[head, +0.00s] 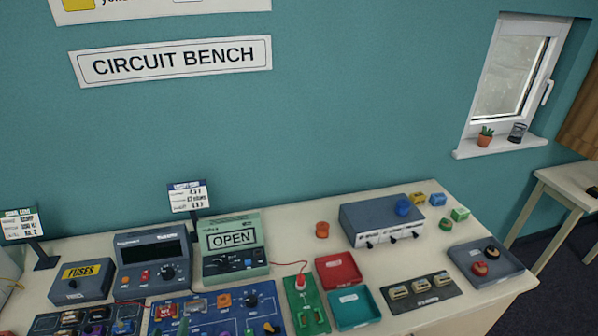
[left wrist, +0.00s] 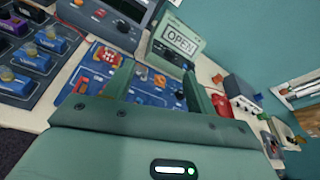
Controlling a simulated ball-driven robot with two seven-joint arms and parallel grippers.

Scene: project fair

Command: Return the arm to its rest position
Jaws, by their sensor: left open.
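My left gripper (left wrist: 157,78) shows in the left wrist view as a green body with two fingers spread apart. It is open, and nothing shows between the fingers except the blue circuit board beyond them. The fingers point toward the bench, over the blue circuit board (left wrist: 152,93) with its orange and red parts. I cannot tell the exact height above it. My right gripper is in neither view.
The bench (head: 375,262) holds a green meter reading OPEN (head: 232,239), a dark meter (head: 153,262), a fuse box (head: 80,284), a red tray (head: 338,284), a teal tray (head: 354,323) and a grey tray (head: 470,251). A teal wall (head: 330,110) stands behind.

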